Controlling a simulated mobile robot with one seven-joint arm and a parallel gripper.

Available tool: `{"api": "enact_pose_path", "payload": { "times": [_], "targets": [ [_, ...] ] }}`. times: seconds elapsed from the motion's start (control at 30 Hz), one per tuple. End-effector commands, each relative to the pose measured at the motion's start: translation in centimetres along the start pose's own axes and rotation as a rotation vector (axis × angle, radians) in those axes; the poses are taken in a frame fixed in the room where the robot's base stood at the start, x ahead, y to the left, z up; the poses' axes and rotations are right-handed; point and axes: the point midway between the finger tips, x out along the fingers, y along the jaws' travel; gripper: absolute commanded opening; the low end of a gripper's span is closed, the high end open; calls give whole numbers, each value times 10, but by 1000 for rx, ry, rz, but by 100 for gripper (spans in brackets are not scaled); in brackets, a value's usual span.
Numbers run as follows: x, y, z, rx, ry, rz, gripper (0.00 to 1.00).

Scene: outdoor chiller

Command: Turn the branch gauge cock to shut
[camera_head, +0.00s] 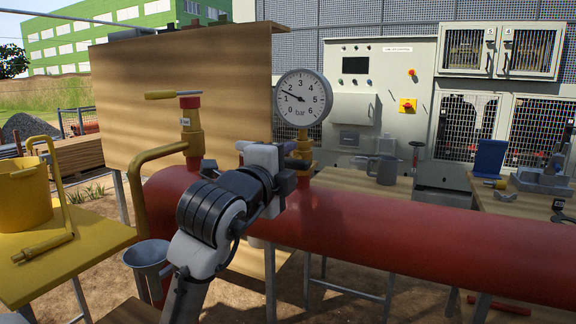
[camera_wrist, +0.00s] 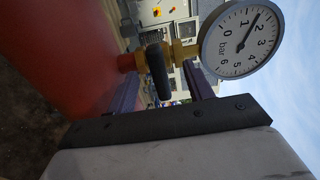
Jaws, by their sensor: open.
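The round white pressure gauge (camera_head: 302,97) stands on a brass stem (camera_head: 305,148) above the big red pipe (camera_head: 400,240). Its needle points between 1 and 2. In the wrist view the gauge (camera_wrist: 243,40) is turned on its side. The cock's black handle (camera_wrist: 158,72) sits on the brass fitting (camera_wrist: 183,50) and lies across the stem line in that picture. My gripper (camera_wrist: 164,78) is open, with one finger on each side of the handle and visible gaps. In the head view my gripper (camera_head: 297,163) is at the stem and hides most of the cock.
A brass branch valve with a yellow lever (camera_head: 173,95) stands left, before a wooden panel (camera_head: 190,75). A yellow table (camera_head: 60,255) carries a yellow bucket (camera_head: 25,200). A grey funnel-like cup (camera_head: 148,260) is below.

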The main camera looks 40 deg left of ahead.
Motion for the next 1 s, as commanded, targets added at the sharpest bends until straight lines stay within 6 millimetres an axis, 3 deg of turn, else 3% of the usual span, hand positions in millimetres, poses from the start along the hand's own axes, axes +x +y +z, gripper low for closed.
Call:
{"api": "enact_pose_path", "payload": {
  "times": [0.1,0.37,1.0],
  "targets": [
    [0,0,0,-1,0,0,64],
    [-1,0,0,-1,0,-1,64],
    [-68,0,0,-1,-1,-1,64]
  ]
}}
